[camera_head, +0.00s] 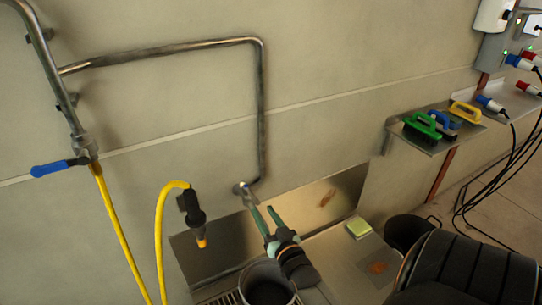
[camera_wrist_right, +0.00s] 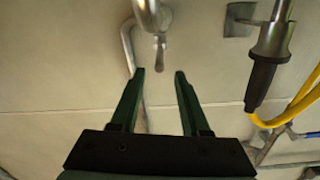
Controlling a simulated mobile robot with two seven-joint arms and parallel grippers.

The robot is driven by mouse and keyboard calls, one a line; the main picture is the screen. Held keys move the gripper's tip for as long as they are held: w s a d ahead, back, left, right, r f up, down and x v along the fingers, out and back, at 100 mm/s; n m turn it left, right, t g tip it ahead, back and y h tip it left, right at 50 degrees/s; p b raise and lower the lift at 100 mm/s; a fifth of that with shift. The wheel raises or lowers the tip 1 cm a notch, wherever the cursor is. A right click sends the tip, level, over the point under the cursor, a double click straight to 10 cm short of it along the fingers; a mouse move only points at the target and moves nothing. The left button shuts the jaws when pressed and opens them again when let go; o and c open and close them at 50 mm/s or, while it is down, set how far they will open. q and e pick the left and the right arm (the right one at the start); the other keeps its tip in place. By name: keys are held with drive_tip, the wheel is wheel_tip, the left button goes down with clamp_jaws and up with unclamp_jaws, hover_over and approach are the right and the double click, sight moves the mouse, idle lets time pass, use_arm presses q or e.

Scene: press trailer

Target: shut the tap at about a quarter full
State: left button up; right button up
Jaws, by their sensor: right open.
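The tap (camera_head: 241,187) sits on the wall at the lower end of a bent metal pipe. In the right wrist view the metal tap (camera_wrist_right: 153,15) is straight ahead, with a small lever-like end (camera_wrist_right: 160,47) hanging down. My right gripper (camera_head: 263,207) is just below and right of the tap, its green fingers pointing up at it. In the wrist view the right gripper (camera_wrist_right: 158,73) is open and empty, the tap end beyond its fingertips. A dark bucket (camera_head: 246,279) stands below, partly cut off; its fill level cannot be told. My left gripper is out of view.
A yellow hose with a black nozzle (camera_head: 194,212) hangs left of the gripper. A blue-handled valve (camera_head: 60,167) is at far left. A steel shelf (camera_head: 397,131) holds brushes.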

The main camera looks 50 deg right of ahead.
drive_tip(key=shift+v, duration=2.2)
